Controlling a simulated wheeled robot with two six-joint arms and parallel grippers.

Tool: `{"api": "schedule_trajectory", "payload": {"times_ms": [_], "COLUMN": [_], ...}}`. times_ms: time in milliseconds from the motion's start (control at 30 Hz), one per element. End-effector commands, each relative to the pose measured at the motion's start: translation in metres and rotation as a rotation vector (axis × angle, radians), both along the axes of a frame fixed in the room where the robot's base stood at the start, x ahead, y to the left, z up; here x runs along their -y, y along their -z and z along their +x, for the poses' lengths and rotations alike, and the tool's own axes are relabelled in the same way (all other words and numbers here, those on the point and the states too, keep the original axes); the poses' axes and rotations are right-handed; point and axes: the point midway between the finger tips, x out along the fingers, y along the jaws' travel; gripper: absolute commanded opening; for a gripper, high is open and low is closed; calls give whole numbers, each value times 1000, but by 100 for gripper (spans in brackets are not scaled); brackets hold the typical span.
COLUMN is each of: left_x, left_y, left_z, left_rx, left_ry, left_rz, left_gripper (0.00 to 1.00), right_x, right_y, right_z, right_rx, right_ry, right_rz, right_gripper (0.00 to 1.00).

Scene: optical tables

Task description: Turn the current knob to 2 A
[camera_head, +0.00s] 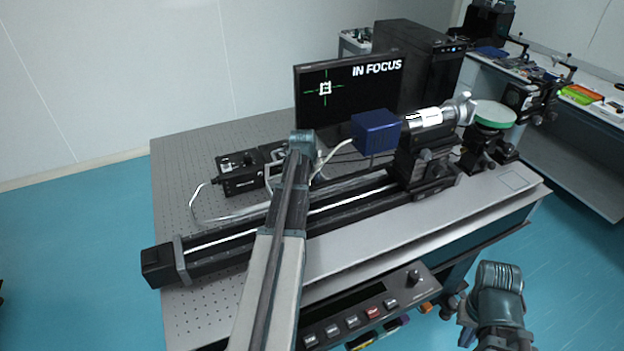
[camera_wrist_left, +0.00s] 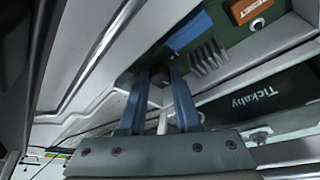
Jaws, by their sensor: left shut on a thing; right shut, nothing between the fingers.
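My left gripper (camera_wrist_left: 160,100) shows two blue fingers in the left wrist view. They are shut on a dark round knob (camera_wrist_left: 157,76) on a dark green panel (camera_wrist_left: 233,48). An orange-red switch (camera_wrist_left: 250,9) sits on the same panel. I cannot read the knob's setting or scale. In the head view my left arm reaches over the table to a box with a pale face (camera_head: 275,172) behind the rail; the arm hides the fingertips and the knob. My right gripper (camera_head: 495,312) is low at the right, in front of the table, shut and empty.
A black control box (camera_head: 240,172) with cables stands left of my arm. A long rail (camera_head: 225,240) carries a blue camera (camera_head: 376,131). A monitor (camera_head: 340,95) reads "IN FOCUS". A front panel (camera_head: 365,308) has buttons and a knob.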

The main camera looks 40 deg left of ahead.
Motion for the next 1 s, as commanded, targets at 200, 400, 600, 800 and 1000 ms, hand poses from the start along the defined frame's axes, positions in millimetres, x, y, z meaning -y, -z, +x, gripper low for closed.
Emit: {"api": "schedule_trajectory", "payload": {"times_ms": [200, 400, 600, 800, 1000], "left_x": [1, 1, 1, 0, 1], "left_y": [1, 1, 0, 0, -5], "left_z": [-1, -1, -1, -1, -2], "left_rx": [-4, -4, -3, -3, -2], "left_ry": [14, 13, 13, 12, 12], "left_rz": [-2, -3, -2, -1, -1], "left_gripper": [0, 0, 44, 44, 44], "right_x": [0, 0, 0, 0, 0], "right_y": [0, 0, 0, 0, -5], "right_z": [0, 0, 0, 0, 0], "right_rx": [0, 0, 0, 0, 0], "right_ry": [0, 0, 0, 0, 0], "right_rz": [0, 0, 0, 0, 0], "right_gripper": [0, 0, 0, 0, 0]}}
